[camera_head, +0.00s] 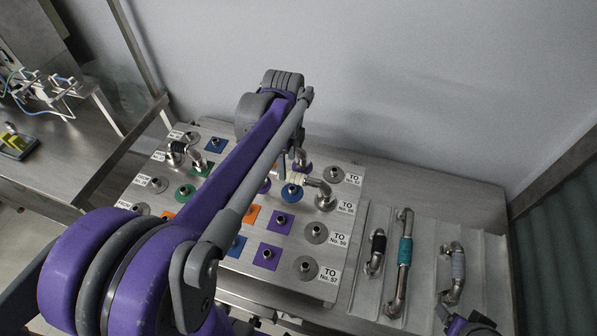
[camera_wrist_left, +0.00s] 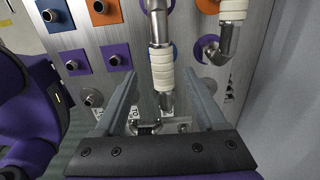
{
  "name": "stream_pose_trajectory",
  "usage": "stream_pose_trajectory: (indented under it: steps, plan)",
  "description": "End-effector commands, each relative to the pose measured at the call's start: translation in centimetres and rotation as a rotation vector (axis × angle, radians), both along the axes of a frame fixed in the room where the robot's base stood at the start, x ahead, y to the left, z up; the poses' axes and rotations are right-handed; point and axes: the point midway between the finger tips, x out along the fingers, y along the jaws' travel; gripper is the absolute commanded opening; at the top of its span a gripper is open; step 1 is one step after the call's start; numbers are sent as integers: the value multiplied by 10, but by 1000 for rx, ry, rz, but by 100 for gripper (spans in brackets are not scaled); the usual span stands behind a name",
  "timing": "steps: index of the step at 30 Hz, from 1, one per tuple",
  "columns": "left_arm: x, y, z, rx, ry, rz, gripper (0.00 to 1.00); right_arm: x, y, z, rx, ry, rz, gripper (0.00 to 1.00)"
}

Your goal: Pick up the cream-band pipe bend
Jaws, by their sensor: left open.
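The cream-band pipe bend (camera_wrist_left: 162,72) runs between the two fingers of my left gripper (camera_wrist_left: 158,88) in the left wrist view. The fingers are open, with a gap showing on both sides of the cream band. In the head view this metal bend (camera_head: 318,187) appears on the right part of the panel, its lower elbow near a grey round pad. My left gripper is mostly hidden there behind my own purple arm. A second cream-banded pipe (camera_wrist_left: 232,12) stands to the right in the left wrist view, outside the fingers.
The panel (camera_head: 335,235) carries colored pads with short studs and "TO" labels. Right of it, a tray (camera_head: 425,250) holds pipes with black, teal (camera_head: 405,252) and grey (camera_head: 458,265) bands. A plain wall (camera_head: 430,90) stands behind. Part of my right arm shows at bottom right.

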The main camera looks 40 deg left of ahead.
Motion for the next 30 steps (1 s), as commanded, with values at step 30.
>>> stream_pose_trajectory:
  steps: [30]
  plan:
    - [8, -9, -92, 1, -2, 2, 71, -1, 0, -4, 0, 3, 0, 77]
